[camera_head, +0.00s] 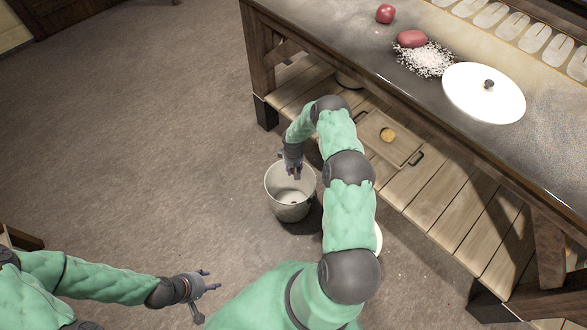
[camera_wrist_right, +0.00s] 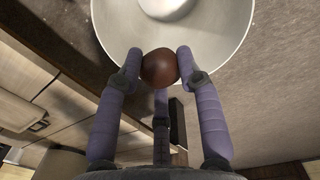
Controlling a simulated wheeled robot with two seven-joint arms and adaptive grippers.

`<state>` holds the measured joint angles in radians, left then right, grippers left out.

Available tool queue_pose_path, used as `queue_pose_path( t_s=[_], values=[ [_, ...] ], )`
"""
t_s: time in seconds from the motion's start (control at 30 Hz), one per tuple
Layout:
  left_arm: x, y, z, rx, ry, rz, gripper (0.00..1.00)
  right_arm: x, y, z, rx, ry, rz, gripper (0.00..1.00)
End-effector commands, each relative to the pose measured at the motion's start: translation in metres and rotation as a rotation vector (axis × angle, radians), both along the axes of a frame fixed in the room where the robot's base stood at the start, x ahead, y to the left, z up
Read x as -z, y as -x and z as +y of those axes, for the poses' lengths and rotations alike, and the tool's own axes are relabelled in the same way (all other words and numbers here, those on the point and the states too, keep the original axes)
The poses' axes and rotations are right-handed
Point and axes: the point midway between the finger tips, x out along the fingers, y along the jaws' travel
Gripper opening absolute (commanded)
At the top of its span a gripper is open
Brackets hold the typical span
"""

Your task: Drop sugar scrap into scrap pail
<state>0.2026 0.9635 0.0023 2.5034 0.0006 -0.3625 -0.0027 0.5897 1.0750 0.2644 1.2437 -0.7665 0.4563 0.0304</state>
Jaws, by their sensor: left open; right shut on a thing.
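The scrap pail (camera_head: 288,213) is a light grey metal bucket standing upright on the floor beside the workbench. My right gripper (camera_head: 297,176) is over its opening, near the far rim. In the right wrist view the fingers of my right gripper (camera_wrist_right: 159,58) are shut on a round reddish-brown piece, the sugar scrap (camera_wrist_right: 159,71). The pail (camera_wrist_right: 218,40) opens beyond the held piece in that view. In the head view the piece is too small to make out clearly. My left gripper (camera_head: 208,284) is open and empty, low at the left, away from the pail.
The workbench (camera_head: 330,35) holds two red lumps, one (camera_head: 385,13) near the back and one (camera_head: 411,38) beside white granules (camera_head: 427,60), and a white round lid (camera_head: 470,100). A lower shelf (camera_head: 430,205) carries a wooden tray (camera_head: 372,125). The floor at left is clear.

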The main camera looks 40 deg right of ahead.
Motion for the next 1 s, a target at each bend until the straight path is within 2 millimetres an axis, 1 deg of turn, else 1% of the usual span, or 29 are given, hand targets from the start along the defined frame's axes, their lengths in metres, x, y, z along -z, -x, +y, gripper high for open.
queue_pose_path(
  t_s=[0.03,0.2,0.4,0.53,0.77,0.8,0.87,0.9,1.0],
  values=[
    [0.005,0.000,0.000,0.000,0.000,0.000,0.49,0.007,0.000,0.000,0.000,0.000,0.001,0.13],
    [0.017,0.000,0.000,0.000,0.000,0.000,0.49,0.026,0.001,0.000,0.001,-0.001,0.001,0.13],
    [0.029,0.000,0.000,0.000,0.000,0.000,0.49,0.046,0.001,0.000,0.001,-0.001,0.001,0.13],
    [0.032,0.000,0.000,0.000,0.000,0.000,0.49,0.051,0.000,0.000,0.001,0.000,0.000,0.13],
    [0.031,0.000,0.000,0.000,0.000,0.000,0.49,0.050,0.000,0.000,0.001,0.000,0.000,0.13],
    [0.031,0.000,0.000,0.000,0.000,0.000,0.49,0.050,0.000,0.000,0.001,0.000,0.000,0.42],
    [0.031,0.000,0.000,0.000,0.000,0.000,0.49,0.050,0.000,0.000,0.001,0.000,0.000,0.59],
    [0.031,0.000,0.000,0.000,0.000,0.000,0.49,0.050,0.000,0.000,0.001,0.000,0.000,0.64],
    [0.031,0.000,0.000,0.000,0.000,0.000,0.49,0.050,0.000,0.000,0.001,0.000,0.001,0.64]
  ],
)
